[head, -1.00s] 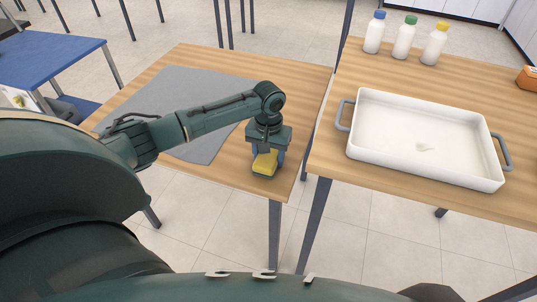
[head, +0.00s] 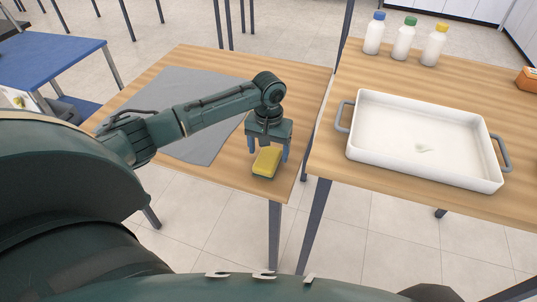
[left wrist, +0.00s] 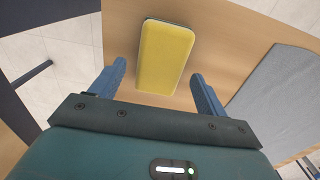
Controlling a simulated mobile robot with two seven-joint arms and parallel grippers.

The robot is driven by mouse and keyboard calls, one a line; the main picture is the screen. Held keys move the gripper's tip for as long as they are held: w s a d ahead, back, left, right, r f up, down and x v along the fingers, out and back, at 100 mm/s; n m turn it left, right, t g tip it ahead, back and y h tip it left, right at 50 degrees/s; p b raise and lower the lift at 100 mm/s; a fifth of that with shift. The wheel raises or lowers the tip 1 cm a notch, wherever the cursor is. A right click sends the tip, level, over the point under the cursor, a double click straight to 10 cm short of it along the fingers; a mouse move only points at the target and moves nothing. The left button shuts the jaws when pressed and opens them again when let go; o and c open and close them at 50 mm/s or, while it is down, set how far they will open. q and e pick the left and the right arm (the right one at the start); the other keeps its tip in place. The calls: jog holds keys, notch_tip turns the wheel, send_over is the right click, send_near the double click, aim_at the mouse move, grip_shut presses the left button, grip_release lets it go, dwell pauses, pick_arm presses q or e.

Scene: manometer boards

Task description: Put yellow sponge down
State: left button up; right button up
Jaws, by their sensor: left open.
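The yellow sponge (head: 267,161) lies on the wooden table (head: 225,170) on the left, near its front right corner. It has a dark underside. My left gripper (head: 268,150) is open just above and behind the sponge, with a finger to either side. In the left wrist view the sponge (left wrist: 165,57) lies on the wood beyond the open fingertips of my left gripper (left wrist: 160,85), apart from both. My right gripper is not in view.
A grey mat (head: 195,145) covers much of the left table. A gap separates it from the right table (head: 335,165), which holds a white tray (head: 375,160) with grey handles and three white bottles with blue, green and yellow caps (head: 404,42). A blue table (head: 60,55) stands far left.

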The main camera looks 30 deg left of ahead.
aim_at(268, 156)
pick_arm(q)
notch_tip(268, 156, up, 9)
jog(key=shift+r+p, duration=0.2)
jog(key=shift+p, duration=0.1)
dwell(0.5)
